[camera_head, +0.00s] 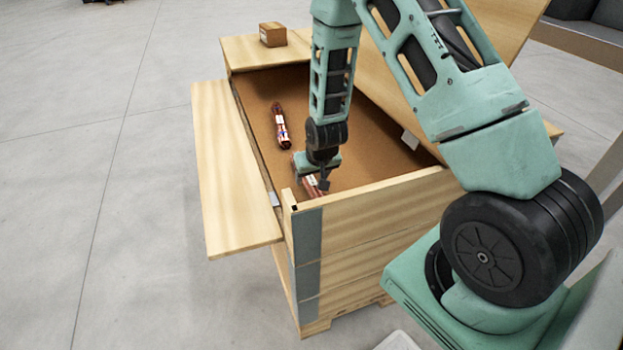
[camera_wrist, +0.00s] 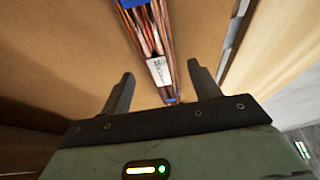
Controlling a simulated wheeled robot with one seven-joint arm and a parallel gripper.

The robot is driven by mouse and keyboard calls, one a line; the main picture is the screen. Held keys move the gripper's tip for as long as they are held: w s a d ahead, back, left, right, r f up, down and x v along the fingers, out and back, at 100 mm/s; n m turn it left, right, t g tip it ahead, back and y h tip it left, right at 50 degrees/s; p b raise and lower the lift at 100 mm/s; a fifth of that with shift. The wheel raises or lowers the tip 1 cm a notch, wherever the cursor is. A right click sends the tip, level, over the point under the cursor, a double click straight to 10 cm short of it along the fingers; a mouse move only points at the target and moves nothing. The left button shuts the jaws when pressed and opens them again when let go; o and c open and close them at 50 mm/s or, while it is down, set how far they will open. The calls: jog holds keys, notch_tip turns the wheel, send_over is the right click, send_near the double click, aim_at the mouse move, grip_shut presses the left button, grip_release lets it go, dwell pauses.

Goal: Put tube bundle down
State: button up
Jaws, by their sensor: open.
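My gripper (camera_head: 315,181) is low inside the wooden crate (camera_head: 380,205), near its front left corner. A tube bundle (camera_head: 313,189) lies on the brown crate floor right at my gripper, partly hidden by it. In the wrist view the copper bundle (camera_wrist: 148,30) has blue bands and a white label, and its near end lies between and just beyond my open fingers (camera_wrist: 158,92). The fingers stand apart on either side, with gaps to the bundle. A second tube bundle (camera_head: 281,126) lies farther back on the crate floor, to the left.
The crate's left side flap (camera_head: 225,175) is folded outward, and a raised wooden panel (camera_head: 475,40) stands at the right. A small cardboard box (camera_head: 272,34) sits on the far ledge. The crate's wall (camera_wrist: 270,50) is close at the right in the wrist view.

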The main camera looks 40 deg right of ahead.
jog(key=p+v, duration=0.1)
jog(key=v, duration=0.8)
jog(key=s+a+r+n+g+y, duration=0.1)
jog(key=s+a+r+n, duration=0.2)
jog(key=a, duration=0.5)
jog(key=s+a+r+n+y, duration=0.1)
jog(key=s+a+r+y, duration=0.15)
jog(key=a+r, duration=0.4)
jog(key=s+a+r+n+g, duration=0.1)
jog(key=s+a+r+n, duration=0.1)
jog(key=s, duration=0.4)
jog(key=s+a+r+n+g+h, duration=0.1)
jog(key=s+a+r+n, duration=0.1)
jog(key=s+a, duration=0.3)
jog(key=s+a+r+n+g, duration=0.1)
jog(key=s+a+r+n, duration=0.1)
jog(key=s, duration=0.7)
jog(key=shift+a+r+n+h, duration=0.35)
jog(key=shift+a+n, duration=0.15)
jog(key=shift+a, duration=0.15)
